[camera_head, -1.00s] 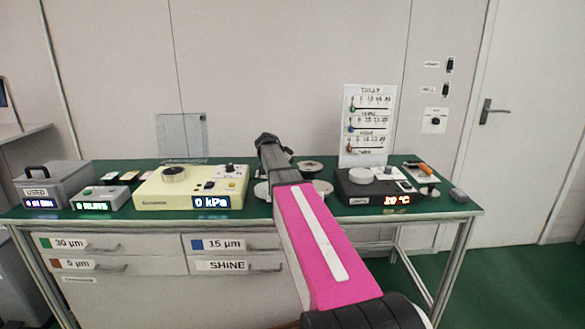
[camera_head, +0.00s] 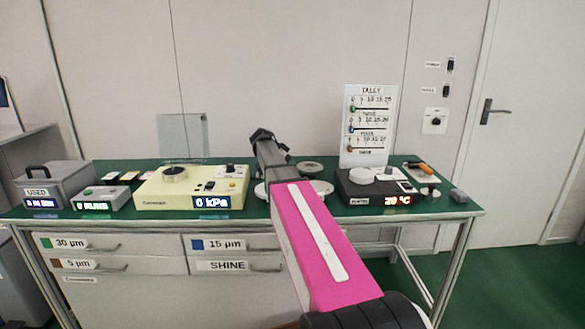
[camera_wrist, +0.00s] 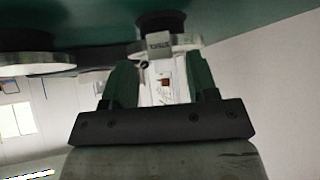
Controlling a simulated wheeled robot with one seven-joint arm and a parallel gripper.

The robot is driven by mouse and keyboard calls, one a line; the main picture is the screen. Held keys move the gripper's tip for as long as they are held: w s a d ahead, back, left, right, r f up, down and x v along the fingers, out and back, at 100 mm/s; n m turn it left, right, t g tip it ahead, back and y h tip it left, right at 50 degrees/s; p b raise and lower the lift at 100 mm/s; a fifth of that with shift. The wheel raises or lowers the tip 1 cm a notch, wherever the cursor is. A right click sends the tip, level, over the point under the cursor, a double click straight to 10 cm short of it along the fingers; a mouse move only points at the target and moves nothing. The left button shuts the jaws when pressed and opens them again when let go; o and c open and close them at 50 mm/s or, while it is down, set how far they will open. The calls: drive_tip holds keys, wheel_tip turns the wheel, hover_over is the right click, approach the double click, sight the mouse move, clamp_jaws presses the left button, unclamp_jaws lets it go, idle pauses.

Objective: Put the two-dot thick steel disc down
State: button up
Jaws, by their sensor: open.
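I cannot pick out the two-dot thick steel disc for certain; no dots are readable. My gripper (camera_head: 263,137) is above the back middle of the bench in the head view. In the wrist view my gripper (camera_wrist: 162,75) has its two green fingers apart, with no disc clearly between them. That view looks upside down.
The green bench carries a cream kPa unit (camera_head: 190,188), a dark heater unit (camera_head: 372,190) reading °C, a grey USED box (camera_head: 52,183) and a small green-display box (camera_head: 101,199). A tally board (camera_head: 368,125) and a clear panel (camera_head: 182,137) stand at the back.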

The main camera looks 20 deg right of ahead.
drive_tip(key=v, duration=0.9)
drive_tip(key=shift+r, duration=0.15)
